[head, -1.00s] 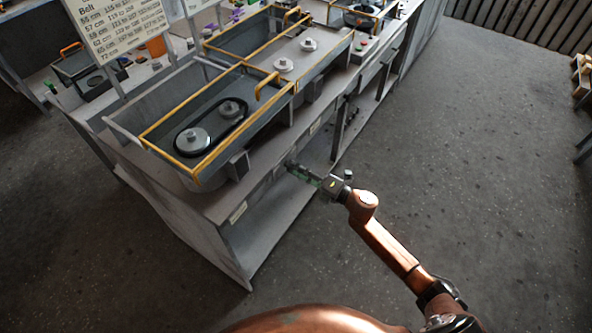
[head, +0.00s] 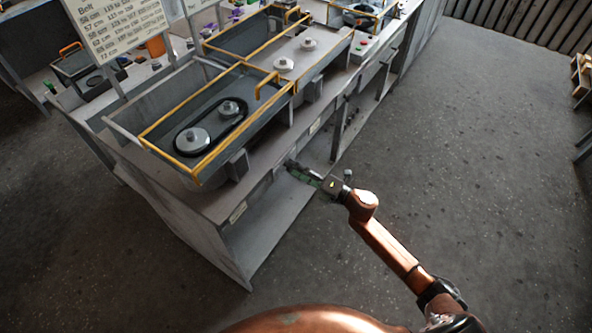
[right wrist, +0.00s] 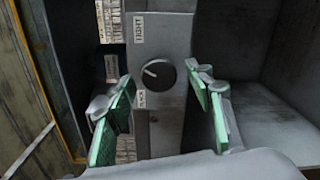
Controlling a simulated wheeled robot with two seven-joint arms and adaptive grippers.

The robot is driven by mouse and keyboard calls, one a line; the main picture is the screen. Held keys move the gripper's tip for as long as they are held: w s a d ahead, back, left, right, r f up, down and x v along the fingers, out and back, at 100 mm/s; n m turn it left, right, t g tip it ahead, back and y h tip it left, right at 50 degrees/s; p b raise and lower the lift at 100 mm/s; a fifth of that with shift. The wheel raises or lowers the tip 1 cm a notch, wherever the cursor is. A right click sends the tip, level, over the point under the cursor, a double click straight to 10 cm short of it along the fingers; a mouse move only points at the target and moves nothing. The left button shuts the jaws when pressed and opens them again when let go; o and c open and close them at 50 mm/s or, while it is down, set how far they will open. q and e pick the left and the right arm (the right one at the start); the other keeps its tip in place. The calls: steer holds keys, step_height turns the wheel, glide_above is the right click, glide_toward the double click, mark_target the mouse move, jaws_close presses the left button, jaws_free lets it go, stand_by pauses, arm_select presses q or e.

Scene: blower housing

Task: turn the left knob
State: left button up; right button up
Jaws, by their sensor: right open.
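A dark round knob (right wrist: 157,75) with a white pointer line sits on a grey front panel (right wrist: 163,30) in the right wrist view. Its pointer points to the upper left. Small white labels are above and below it. My right gripper (right wrist: 160,98) is open, its green-padded fingers apart on either side of the knob's line, with nothing between the pads. The knob looks farther from the camera than the pads; I cannot tell the exact gap. In the head view my right gripper (head: 304,173) is at the bench front, and the knob is too small to make out. My left gripper is out of view.
The grey bench (head: 190,192) carries an open housing with two pulleys and a belt (head: 212,126). A yellow-edged cover (head: 268,84) stands beside it. A control box (head: 361,44) is farther back.

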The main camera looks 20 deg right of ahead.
steer(key=v, duration=1.2)
steer(key=shift+d+f, duration=0.1)
